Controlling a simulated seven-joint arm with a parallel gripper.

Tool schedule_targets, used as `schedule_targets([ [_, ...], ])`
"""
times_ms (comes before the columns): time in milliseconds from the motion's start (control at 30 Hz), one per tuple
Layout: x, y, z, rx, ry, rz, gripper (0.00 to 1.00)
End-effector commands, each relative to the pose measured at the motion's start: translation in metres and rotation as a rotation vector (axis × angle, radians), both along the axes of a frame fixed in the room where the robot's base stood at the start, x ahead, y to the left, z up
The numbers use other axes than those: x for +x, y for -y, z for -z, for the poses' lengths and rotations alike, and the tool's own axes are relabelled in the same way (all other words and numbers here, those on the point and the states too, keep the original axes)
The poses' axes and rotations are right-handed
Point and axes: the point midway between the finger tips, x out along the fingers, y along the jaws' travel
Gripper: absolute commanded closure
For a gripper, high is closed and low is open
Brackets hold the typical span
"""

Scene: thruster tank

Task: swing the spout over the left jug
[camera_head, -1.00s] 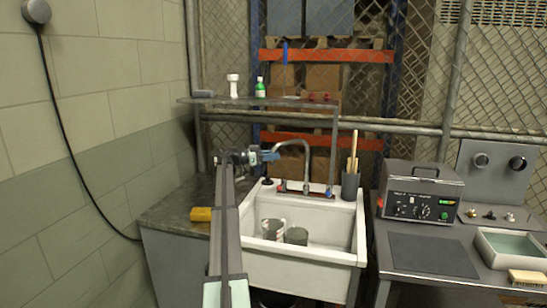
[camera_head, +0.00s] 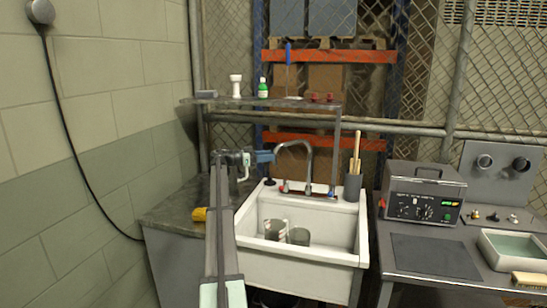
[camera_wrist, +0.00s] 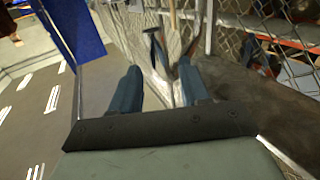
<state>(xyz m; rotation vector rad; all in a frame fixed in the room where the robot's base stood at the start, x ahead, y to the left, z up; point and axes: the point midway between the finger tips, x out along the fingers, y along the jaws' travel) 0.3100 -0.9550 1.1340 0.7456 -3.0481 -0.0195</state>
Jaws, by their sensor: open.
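The metal gooseneck spout (camera_head: 309,165) rises behind the white sink (camera_head: 340,258), its curved end reaching left, above the back of the basin. Two grey jugs stand in the sink: the left jug (camera_head: 275,230), with reddish marks, and the right jug (camera_head: 299,237) close beside it. My gripper (camera_head: 268,156) is level with the spout's outer end, just left of it; whether they touch is unclear. In the wrist view my gripper's two blue fingers (camera_wrist: 160,68) stand apart, with the pale sink area beyond. I cannot clearly make out the spout there.
A shelf (camera_head: 230,101) with small bottles hangs above the sink. A holder with wooden sticks (camera_head: 352,187) stands at the sink's right rear. A yellow object (camera_head: 200,214) lies on the left counter (camera_head: 165,213). A grey control box (camera_head: 424,190) is on the right bench.

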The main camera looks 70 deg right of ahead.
Motion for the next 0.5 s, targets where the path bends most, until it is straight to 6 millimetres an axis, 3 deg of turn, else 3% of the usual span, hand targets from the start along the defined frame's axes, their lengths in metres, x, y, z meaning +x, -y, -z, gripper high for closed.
schedule_targets([
  [200, 0.041, -0.021, 0.000, 0.000, 0.000, -0.002, 0.54],
  [500, 0.079, -0.040, 0.000, -0.001, 0.000, -0.001, 0.54],
])
